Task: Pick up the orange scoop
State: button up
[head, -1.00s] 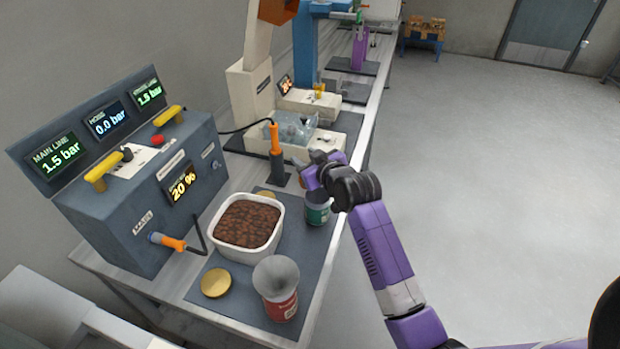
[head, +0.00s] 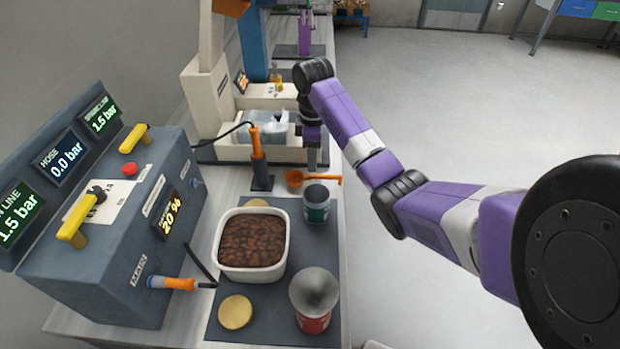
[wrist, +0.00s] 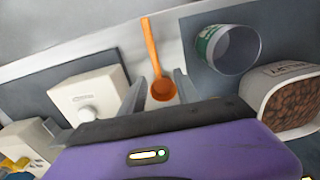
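The orange scoop (head: 295,179) lies on the pale bench top behind the green tin, its handle pointing right in the head view. In the wrist view the scoop (wrist: 150,45) has its bowl between my two fingers, with the handle running up away from them. My gripper (head: 312,155) points down close to the scoop's far side in the head view. In the wrist view my gripper (wrist: 160,92) has its fingers spread apart with nothing clamped. I cannot tell the exact height of the fingertips above the scoop.
The open green tin (head: 316,205) stands just in front of the scoop. A white tub of brown pellets (head: 222,243), a red tin with a funnel (head: 314,318) and an upright orange-handled tool (head: 257,143) are nearby. A pale machine with a tray (head: 230,152) stands behind.

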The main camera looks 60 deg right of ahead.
aim_at(314, 175)
jog(key=shift+s+d+f+p, duration=0.1)
jog(key=shift+f+p, duration=0.1)
jog(key=shift+f, duration=1.1)
jog(key=shift+w+d+f+p, duration=0.15)
jog(key=shift+f+p, duration=0.1)
jog(key=shift+f, duration=1.05)
jog(key=shift+s+d+f+p, duration=0.1)
jog(key=shift+s+f+p, duration=0.1)
jog(key=shift+f, duration=1.1)
grip_shut()
